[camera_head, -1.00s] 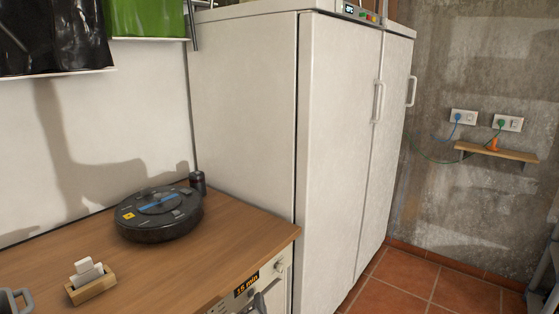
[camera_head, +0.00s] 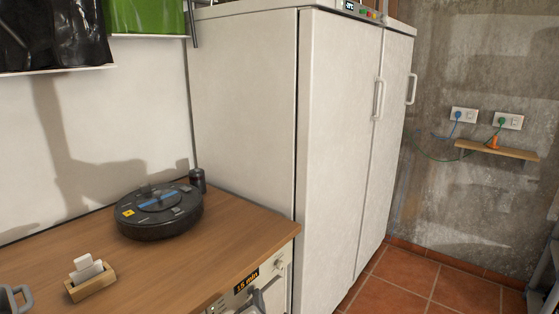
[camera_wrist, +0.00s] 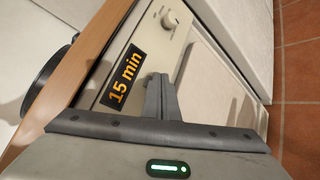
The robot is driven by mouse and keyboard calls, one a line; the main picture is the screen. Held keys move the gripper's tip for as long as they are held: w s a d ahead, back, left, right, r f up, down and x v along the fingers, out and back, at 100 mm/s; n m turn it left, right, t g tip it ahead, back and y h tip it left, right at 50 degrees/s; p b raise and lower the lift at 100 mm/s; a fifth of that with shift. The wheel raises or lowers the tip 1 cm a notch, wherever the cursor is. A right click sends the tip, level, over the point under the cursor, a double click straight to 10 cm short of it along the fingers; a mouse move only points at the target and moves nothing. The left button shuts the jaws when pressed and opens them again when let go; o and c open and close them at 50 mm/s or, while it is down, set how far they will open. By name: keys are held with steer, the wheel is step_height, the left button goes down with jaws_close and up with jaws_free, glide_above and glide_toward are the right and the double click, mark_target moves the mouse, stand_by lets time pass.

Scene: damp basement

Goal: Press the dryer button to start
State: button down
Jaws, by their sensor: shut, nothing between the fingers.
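The dryer's light front panel (camera_head: 283,256) shows under the wooden counter, and the panel (camera_wrist: 188,32) also shows tilted in the wrist view. It has a black display (camera_wrist: 123,74) with orange "15 min" and a round knob (camera_wrist: 170,18). The display (camera_head: 246,285) is also at the bottom of the head view. My gripper (camera_wrist: 157,78) is shut and empty, its fingertips over the panel beside the display. I cannot tell whether they touch it. No button is clearly visible; the fingers cover part of the panel. My gripper (camera_head: 257,299) is partly cut off in the head view.
The wooden counter (camera_head: 225,232) holds a round black robot vacuum (camera_head: 159,211), a dark cylinder (camera_head: 198,181) and a small wooden holder (camera_head: 91,287). A tall white cabinet (camera_head: 335,150) stands right beside the counter. Tiled floor (camera_head: 460,288) is open at right.

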steer(key=shift+s+d, duration=0.2)
steer(key=shift+d, duration=0.05)
steer(key=s+d, duration=0.3)
steer(key=d, duration=0.1)
steer(key=shift+s+d, duration=0.35)
steer(key=shift+d, duration=0.05)
stand_by(0.4)
